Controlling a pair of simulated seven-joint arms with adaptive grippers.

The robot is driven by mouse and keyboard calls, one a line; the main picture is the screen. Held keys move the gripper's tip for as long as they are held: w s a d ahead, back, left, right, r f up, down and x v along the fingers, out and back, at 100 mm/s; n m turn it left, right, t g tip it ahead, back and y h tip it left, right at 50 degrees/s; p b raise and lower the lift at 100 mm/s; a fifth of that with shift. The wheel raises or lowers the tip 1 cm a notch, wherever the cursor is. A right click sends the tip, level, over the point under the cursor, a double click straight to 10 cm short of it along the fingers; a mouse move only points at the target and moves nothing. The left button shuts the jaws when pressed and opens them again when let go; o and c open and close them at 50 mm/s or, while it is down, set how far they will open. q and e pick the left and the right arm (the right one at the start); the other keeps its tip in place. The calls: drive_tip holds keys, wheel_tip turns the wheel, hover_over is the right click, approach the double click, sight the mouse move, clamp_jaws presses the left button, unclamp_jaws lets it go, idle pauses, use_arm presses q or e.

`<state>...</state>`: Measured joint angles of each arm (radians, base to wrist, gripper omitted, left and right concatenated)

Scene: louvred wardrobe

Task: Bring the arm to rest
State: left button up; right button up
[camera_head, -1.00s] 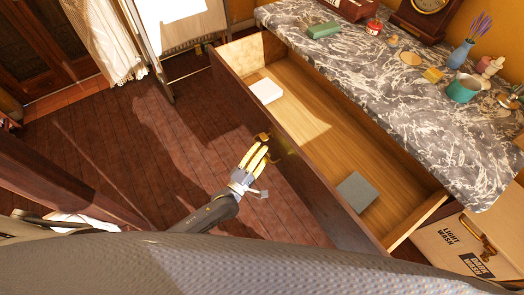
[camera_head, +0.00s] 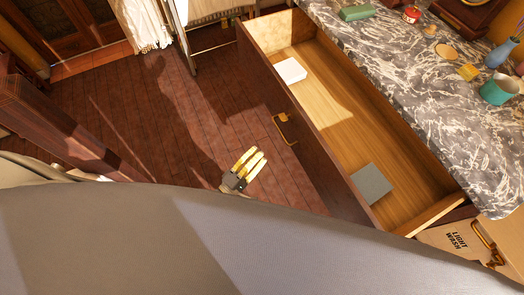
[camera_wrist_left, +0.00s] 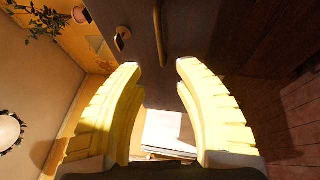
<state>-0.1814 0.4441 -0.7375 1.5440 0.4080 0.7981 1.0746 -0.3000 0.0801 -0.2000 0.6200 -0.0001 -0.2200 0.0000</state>
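My left gripper (camera_head: 254,157) has yellow fingers and hangs over the wooden floor, left of the dark drawer front and apart from it. In the left wrist view its two fingers (camera_wrist_left: 157,66) stand apart with nothing gripped between them; a white object (camera_wrist_left: 165,130) shows in the gap. The brass drawer handle (camera_head: 285,129) is up and to the right of the fingertips, not touched. The drawer (camera_head: 312,150) is pulled open. Most of my left arm is hidden behind my own grey body. My right gripper is not in view.
A white box (camera_head: 291,70) and a grey box (camera_head: 371,184) lie in the drawer. A marble top (camera_head: 420,110) beyond it carries a teal cup (camera_head: 498,90) and other items. A "Light Wash" bin (camera_head: 455,240) stands at lower right. Floor (camera_head: 150,120) left of the gripper is clear.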

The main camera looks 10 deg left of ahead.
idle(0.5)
use_arm(q)
drive_tip(key=s+a+f+m+g+y, duration=0.25)
drive_tip(key=a+f+m, duration=0.2)
drive_tip(key=f, duration=0.65)
drive_tip(key=s+a+f+m+g+y, duration=0.1)
drive_tip(key=s+a+f+m+g, duration=0.25)
drive_tip(key=f+m, duration=0.45)
drive_tip(key=s+a+f+m+g+y, duration=0.2)
drive_tip(key=s+a+f+m+g, duration=0.15)
drive_tip(key=f, duration=0.95)
drive_tip(key=s+a+f+m+g+y, duration=0.1)
drive_tip(key=s+a+f+g+y, duration=0.15)
drive_tip(key=s+f, duration=0.4)
drive_tip(key=s+a+f+m+g+y, duration=0.1)
drive_tip(key=s+a+f+g, duration=0.2)
drive_tip(key=s, duration=0.7)
drive_tip(key=s+d+f+g, duration=0.1)
drive_tip(key=s+d+f, duration=0.2)
drive_tip(key=s, duration=0.8)
drive_tip(key=shift+s+f+n, duration=0.15)
drive_tip(key=shift+f+n, duration=0.05)
drive_tip(key=shift+n, duration=0.2)
